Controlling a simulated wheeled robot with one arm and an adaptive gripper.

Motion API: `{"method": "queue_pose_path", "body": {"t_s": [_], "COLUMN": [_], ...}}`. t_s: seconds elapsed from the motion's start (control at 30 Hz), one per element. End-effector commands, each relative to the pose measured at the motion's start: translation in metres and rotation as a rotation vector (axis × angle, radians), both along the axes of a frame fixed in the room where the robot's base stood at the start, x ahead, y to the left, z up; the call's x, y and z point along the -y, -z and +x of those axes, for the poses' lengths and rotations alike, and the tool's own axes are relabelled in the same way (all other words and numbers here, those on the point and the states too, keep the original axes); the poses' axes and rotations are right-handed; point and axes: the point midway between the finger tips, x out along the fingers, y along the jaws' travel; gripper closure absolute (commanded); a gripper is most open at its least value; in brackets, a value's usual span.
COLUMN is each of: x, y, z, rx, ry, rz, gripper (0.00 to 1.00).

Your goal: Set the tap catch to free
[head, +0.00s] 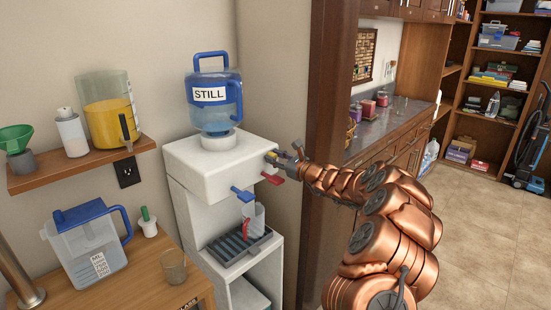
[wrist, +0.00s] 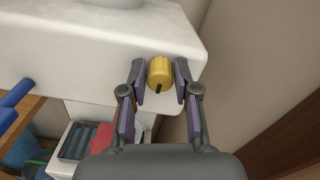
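The water dispenser (head: 205,158) is white, with a blue bottle (head: 214,100) labelled STILL on top. A yellow knob (wrist: 160,72), which looks like the tap catch, sits on its side face; its dark mark points down in the wrist view. The knob also shows in the head view (head: 270,157). My gripper (wrist: 160,78) is open, one finger on each side of the knob, with a narrow gap at the left and little or none at the right. In the head view my gripper (head: 286,157) hides part of that face. A blue tap lever (head: 242,194) and a red lever (head: 272,178) are below.
A glass (head: 253,219) stands on the grey drip tray (head: 238,244). A wooden table at left holds a blue-lidded jug (head: 86,245) and a cup (head: 174,266). A shelf (head: 75,166) above holds a yellow-filled jug. A dark door frame (head: 325,100) stands close beside my arm.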

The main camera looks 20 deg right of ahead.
Motion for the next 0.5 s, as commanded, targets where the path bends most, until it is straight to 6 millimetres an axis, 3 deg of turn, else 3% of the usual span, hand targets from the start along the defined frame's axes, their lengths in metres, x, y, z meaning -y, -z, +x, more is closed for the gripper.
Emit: {"method": "queue_pose_path", "body": {"t_s": [0.23,0.5], "x": [0.0,-0.0001], "y": [0.0,-0.0001], "z": [-0.0001,-0.0001], "rx": [0.0,0.0], "ry": [0.0,0.0], "rz": [0.0,0.0], "gripper": [0.99,1.0]}}
